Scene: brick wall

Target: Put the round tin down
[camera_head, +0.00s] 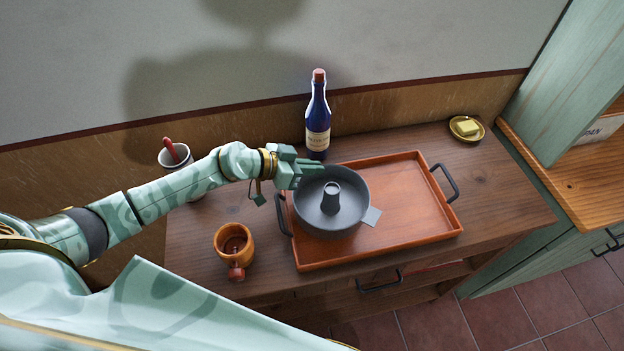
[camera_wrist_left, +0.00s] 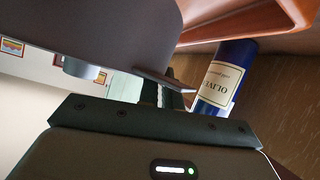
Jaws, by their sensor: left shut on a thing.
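The round tin (camera_head: 344,217) is a dark grey ring-cake tin with a tube in its middle and a flat tab on its front right. My left gripper (camera_head: 314,169) is shut on its back left rim. In the head view the tin is over the left part of an orange-brown tray (camera_head: 415,205). I cannot tell whether it touches the tray. The wrist view, turned upside down, shows the tin (camera_wrist_left: 100,30) close up at upper left and the tray's edge (camera_wrist_left: 255,20) at upper right. My right gripper is not in view.
A blue bottle (camera_head: 318,120) stands behind the tin, close to my left gripper. An orange mug (camera_head: 234,245) stands left of the tray. A white cup (camera_head: 176,158) with a red-handled thing is behind my arm. A butter dish (camera_head: 466,128) is at back right. The tray's right half is empty.

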